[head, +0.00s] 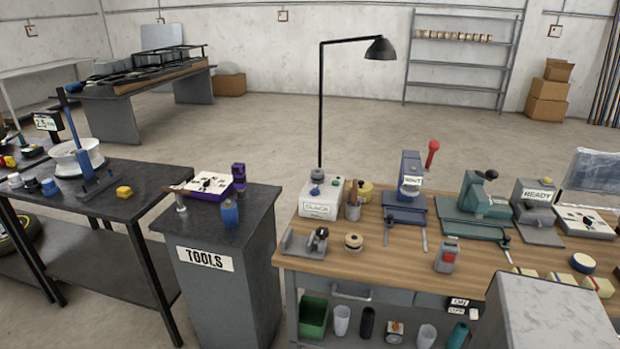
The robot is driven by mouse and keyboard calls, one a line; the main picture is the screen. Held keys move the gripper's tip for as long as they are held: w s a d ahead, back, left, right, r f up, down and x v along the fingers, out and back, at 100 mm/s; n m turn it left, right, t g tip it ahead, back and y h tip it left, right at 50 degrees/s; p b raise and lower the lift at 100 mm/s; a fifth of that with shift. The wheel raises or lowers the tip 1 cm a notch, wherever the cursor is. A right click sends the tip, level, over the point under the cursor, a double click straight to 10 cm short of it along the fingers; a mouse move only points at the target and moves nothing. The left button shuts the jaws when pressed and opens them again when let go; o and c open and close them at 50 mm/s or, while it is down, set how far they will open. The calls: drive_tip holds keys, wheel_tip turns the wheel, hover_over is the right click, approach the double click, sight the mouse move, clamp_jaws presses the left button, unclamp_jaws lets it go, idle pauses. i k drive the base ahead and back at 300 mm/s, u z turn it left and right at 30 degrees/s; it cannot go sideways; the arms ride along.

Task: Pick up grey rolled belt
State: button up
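I cannot single out a grey rolled belt with certainty. A small dark grey, round, roll-like item (319,237) sits at the front left of the wooden workbench (400,268), by a low grey bracket (295,243); at this size I cannot tell whether it is a belt. A tan roll-shaped item (353,242) stands just right of it. My gripper does not show in the head view.
A lamp (380,48) on a tall black pole rises behind the bench. Green (478,205) and blue (404,200) machines stand along its back. A grey cabinet marked TOOLS (215,285) stands left, with a gap between. A pale grey block (545,310) fills the lower right. Open floor lies behind.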

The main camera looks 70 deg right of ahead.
sight(316, 176)
drive_tip(key=i, duration=1.8)
drive_tip(key=z, duration=4.25)
drive_tip(key=i, duration=0.1)
drive_tip(key=u, duration=2.8)
drive_tip(key=i, duration=0.6)
drive_tip(key=z, duration=0.05)
